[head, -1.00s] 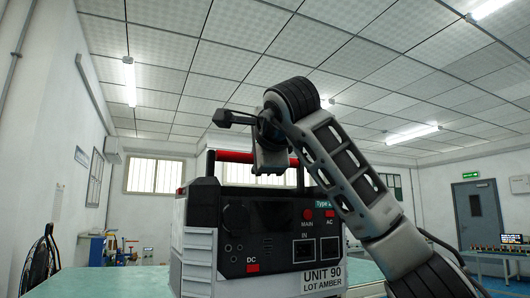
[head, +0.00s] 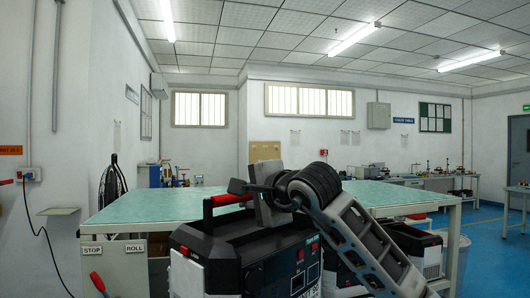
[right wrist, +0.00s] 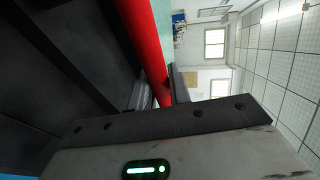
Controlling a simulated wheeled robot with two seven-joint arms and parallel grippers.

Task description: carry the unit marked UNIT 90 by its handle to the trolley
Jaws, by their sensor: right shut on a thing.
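The unit (head: 240,250), a black and grey box with a red handle (head: 228,200), is low in the head view. My right gripper (head: 262,192) is shut on the handle's right part. The red bar (right wrist: 150,45) runs between the fingers in the right wrist view. STOP and ROLL plates (head: 112,248) and a red lever (head: 98,282) show at lower left; I cannot tell whether they belong to the trolley. My left gripper is not in view.
A green-topped bench (head: 140,208) stands behind the unit, its top mostly bare. More black and white units (head: 420,250) sit below it at right. A white bin (head: 460,262) stands beside them. Blue floor (head: 490,235) is open at far right.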

